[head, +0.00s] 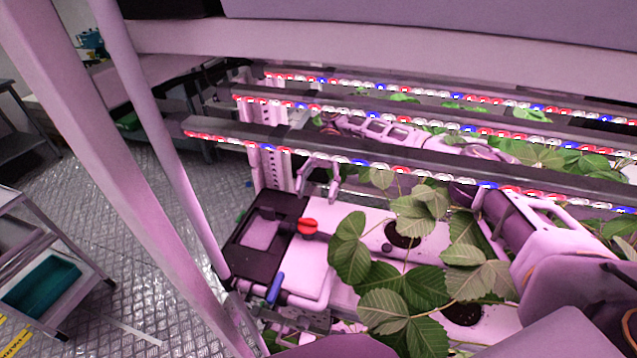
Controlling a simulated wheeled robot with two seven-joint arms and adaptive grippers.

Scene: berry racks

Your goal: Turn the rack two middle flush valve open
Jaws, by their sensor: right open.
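A red valve handle (307,226) sits on the left end of the white grow tray, beside a black box-shaped end piece (262,233). A blue valve handle (275,288) is lower, at the front of that end piece, on the pale pipework. I cannot tell from the picture which handle is the flush valve. My right gripper (320,188) hangs below the nearest light bar, behind and slightly right of the red handle. Its two fingers are apart and empty, and it touches neither handle. Part of its arm is hidden by the light bar. My left gripper is not in view.
Several light bars (330,151) cross above the tray (370,222), close over my right arm. Strawberry plants (410,285) crowd the middle and right. A slanted rack post (120,180) stands at left. A cart with a teal bin (40,283) stands on the open metal floor.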

